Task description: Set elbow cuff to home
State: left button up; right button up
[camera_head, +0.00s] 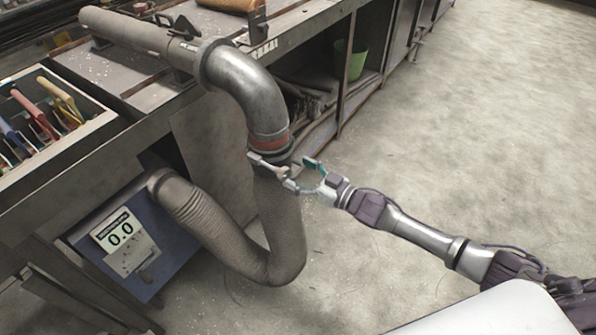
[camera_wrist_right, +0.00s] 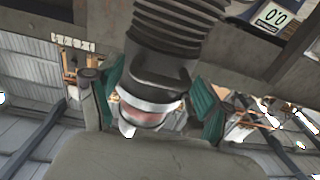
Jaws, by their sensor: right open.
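A grey metal elbow pipe (camera_head: 240,82) curves down from the bench edge. A red band (camera_head: 275,144) rings its lower end. A dark cuff (camera_head: 276,158) sits just below the band, at the top of a ribbed mesh hose. In the right wrist view, the dark cuff (camera_wrist_right: 157,84) lies between teal finger pads, beside a pale ring and a reddish band. My right gripper (camera_head: 294,170) is open, close to the cuff's right side; I cannot tell whether it touches. Part of the cuff is hidden behind the fingers. My left gripper is not in view.
The hose (camera_head: 283,225) loops down and back to a blue box (camera_head: 145,245) whose display reads 0.0. A tray of coloured-handle tools (camera_head: 40,110) is on the bench at left. A green bin (camera_head: 350,62) stands under the bench. The floor at right is clear.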

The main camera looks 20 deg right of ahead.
aim_at(289, 155)
jog(key=shift+w+a, duration=0.15)
jog(key=shift+w, duration=0.05)
jog(key=c, duration=1.4)
notch_tip(289, 155, up, 4)
jog(key=p, duration=0.3)
jog(key=shift+w+r, duration=0.1)
jog(key=shift+r, duration=0.1)
jog(key=shift+f, duration=0.1)
jog(key=o, duration=1.4)
